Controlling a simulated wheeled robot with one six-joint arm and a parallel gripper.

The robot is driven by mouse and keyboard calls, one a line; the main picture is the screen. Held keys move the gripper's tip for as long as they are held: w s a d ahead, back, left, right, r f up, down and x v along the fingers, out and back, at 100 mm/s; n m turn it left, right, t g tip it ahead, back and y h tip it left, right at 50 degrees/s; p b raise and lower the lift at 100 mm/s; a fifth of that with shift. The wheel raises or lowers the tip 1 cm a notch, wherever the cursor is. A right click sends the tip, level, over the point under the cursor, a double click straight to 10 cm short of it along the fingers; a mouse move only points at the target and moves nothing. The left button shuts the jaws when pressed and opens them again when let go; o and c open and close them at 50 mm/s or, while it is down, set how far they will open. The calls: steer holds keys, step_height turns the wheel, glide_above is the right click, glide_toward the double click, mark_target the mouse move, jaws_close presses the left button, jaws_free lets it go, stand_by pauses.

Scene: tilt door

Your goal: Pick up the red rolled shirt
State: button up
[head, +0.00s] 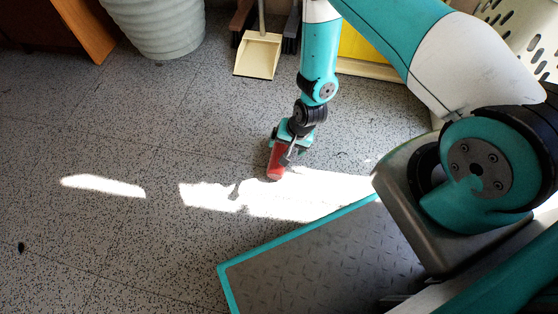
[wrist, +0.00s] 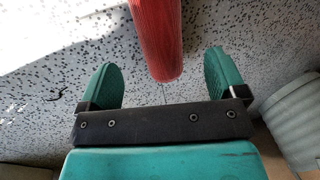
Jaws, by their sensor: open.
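The red rolled shirt (head: 277,162) lies on the speckled floor in the head view, right at my gripper (head: 283,154), which partly covers it. In the wrist view the red rolled shirt (wrist: 158,35) runs from the top edge down to a rounded end between the fingers. My gripper (wrist: 163,85) is open, with one green finger on each side of the roll. Gaps show between the roll and both fingers, so neither finger appears to touch it.
A beige dustpan (head: 258,55) and a ribbed pale bin (head: 160,25) stand at the back. A yellow thing (head: 362,45) is behind my arm. A perforated cream basket (head: 525,30) is at the upper right. The floor at left is mostly clear, with bright sunlit patches.

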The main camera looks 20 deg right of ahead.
mark_target(282, 152)
steer(key=shift+b+x, duration=2.5)
steer(key=shift+x, duration=0.55)
steer(key=shift+r, duration=0.1)
steer(key=c, duration=1.1)
